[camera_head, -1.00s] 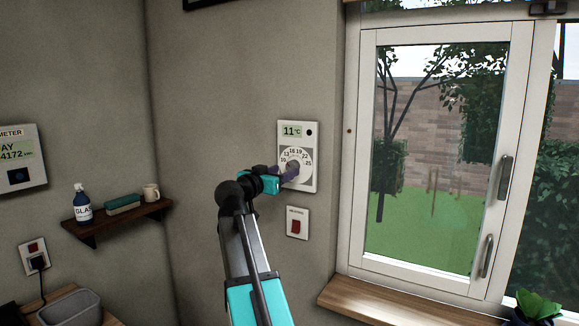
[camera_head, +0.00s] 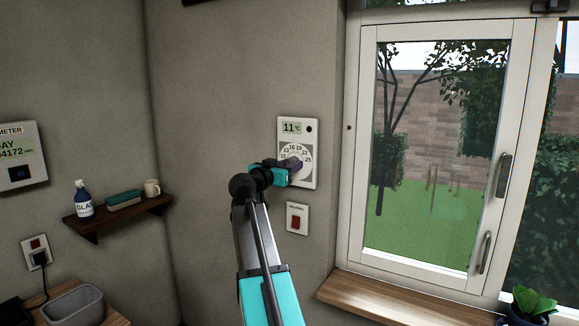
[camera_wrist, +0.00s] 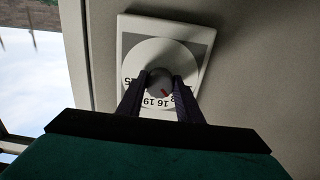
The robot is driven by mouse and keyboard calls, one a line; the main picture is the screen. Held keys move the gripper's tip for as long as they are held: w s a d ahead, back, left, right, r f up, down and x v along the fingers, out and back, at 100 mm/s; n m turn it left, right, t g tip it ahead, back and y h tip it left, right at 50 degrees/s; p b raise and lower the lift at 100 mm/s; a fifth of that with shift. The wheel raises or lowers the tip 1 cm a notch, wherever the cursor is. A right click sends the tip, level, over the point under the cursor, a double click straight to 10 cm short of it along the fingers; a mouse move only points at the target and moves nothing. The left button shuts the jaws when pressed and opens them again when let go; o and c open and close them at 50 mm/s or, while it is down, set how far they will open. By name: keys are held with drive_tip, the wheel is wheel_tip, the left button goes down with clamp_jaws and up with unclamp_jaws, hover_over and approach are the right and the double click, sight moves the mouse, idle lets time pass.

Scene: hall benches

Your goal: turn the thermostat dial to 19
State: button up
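The white thermostat (camera_head: 311,178) hangs on the wall left of the window; its display reads 11 °C. Its round number scale (camera_head: 287,150) is partly covered by my gripper (camera_head: 292,164) in the head view. In the wrist view the thermostat (camera_wrist: 199,38) appears upside down. The grey dial knob (camera_wrist: 158,82) with a red mark sits between the two dark fingers of my gripper (camera_wrist: 160,88). The fingers lie against both sides of the knob, with no clear gap. The red mark points toward the low numbers, near 13; the fingers hide part of the scale.
A red switch plate (camera_head: 297,219) is just below the thermostat. The window (camera_head: 350,200) with its wooden sill (camera_head: 385,306) is to the right. A shelf (camera_head: 120,219) holds a bottle, a sponge-like block and a mug at the left.

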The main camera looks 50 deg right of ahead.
drive_tip(key=shift+c, duration=0.7)
drive_tip(key=m+b, duration=0.1)
drive_tip(key=b, duration=0.3)
drive_tip(key=shift+f, duration=0.25)
drive_tip(key=m+b, duration=0.4)
drive_tip(key=b, duration=0.8)
drive_tip(key=shift+m, duration=0.4)
drive_tip(key=shift+m+b, duration=0.4)
drive_tip(key=shift+b, duration=0.65)
drive_tip(key=m+b, duration=0.4)
drive_tip(key=b, duration=0.4)
drive_tip(key=shift+r+m+b, duration=0.15)
drive_tip(key=shift+m+b, duration=0.25)
drive_tip(key=shift+r+m+b, duration=0.1)
drive_tip(key=shift+m+b, duration=0.2)
drive_tip(key=shift+b, duration=0.05)
